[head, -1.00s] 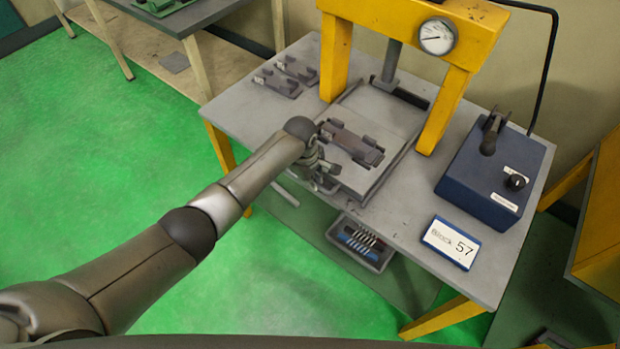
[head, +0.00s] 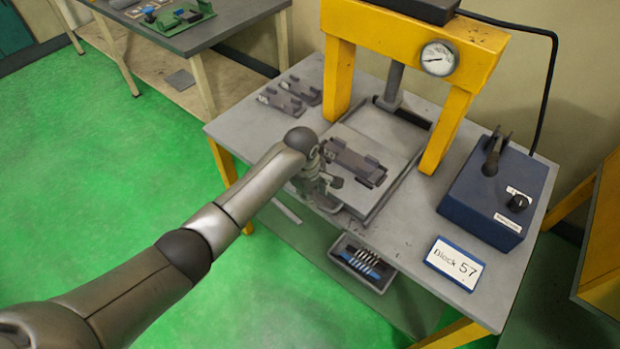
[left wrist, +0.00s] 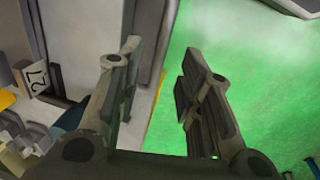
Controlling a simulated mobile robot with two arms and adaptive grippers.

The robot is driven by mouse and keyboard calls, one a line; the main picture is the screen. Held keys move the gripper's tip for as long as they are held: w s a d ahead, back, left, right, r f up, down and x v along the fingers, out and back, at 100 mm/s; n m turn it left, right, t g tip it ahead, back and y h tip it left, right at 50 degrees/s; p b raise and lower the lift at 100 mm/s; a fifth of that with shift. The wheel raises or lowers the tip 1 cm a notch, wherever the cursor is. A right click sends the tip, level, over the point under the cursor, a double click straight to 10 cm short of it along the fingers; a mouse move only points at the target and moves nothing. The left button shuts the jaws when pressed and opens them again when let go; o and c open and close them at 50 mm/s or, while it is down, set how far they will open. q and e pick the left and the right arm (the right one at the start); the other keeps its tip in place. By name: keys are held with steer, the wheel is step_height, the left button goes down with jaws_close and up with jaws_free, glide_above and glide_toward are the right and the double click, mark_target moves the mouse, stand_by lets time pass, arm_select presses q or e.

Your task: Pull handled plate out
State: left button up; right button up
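The grey plate (head: 385,196) lies flat on the press table, in front of the yellow press, with a dark fixture (head: 352,164) on top. My left gripper (head: 330,192) is at the plate's left front edge, low beside it. Its handle cannot be made out; my gripper covers that edge. In the left wrist view the two fingers (left wrist: 165,52) stand apart, with a pale edge and green floor showing between them. No grasp is visible. A light grey plate surface (left wrist: 85,45) and a dark part with a label reading 27 show at the left there. My right gripper is not in view.
The yellow press frame (head: 445,130) stands behind the plate. A blue control box (head: 488,200) and a Block 57 sign (head: 455,263) are to the right. Small dark fixtures (head: 290,97) lie at back left. A tray (head: 360,262) sits below the table front. Floor at left is clear.

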arm_select(q)
step_height(320, 180, up, 9)
steer(key=s, duration=0.1)
steer(key=shift+s+a+f, duration=0.15)
steer(key=shift+a+f, duration=0.05)
steer(key=shift+a, duration=0.25)
steer(key=s+a+f+m+b, duration=0.1)
steer(key=s+a+f+m, duration=0.3)
steer(key=f, duration=0.8)
steer(key=s+a+f+b, duration=0.1)
steer(key=s+a+f, duration=0.2)
steer(key=s+f, duration=0.55)
steer(key=s+a+f+m+b, duration=0.1)
steer(key=s+a+f, duration=0.15)
steer(key=f, duration=1.15)
steer(key=s+a+f+m, duration=0.3)
steer(key=s+f, duration=0.2)
steer(key=s, duration=0.6)
steer(key=s+a+f+m+b, duration=0.1)
steer(key=s+a+f, duration=0.3)
steer(key=s, duration=0.7)
steer(key=s+a+f+m+y, duration=0.1)
steer(key=s+a+f+m, duration=0.3)
steer(key=s+f, duration=0.3)
steer(key=s, duration=0.4)
steer(key=shift+s+m+g+b, duration=0.25)
steer(key=shift+m+g+b, duration=0.05)
steer(key=shift+f, duration=0.1)
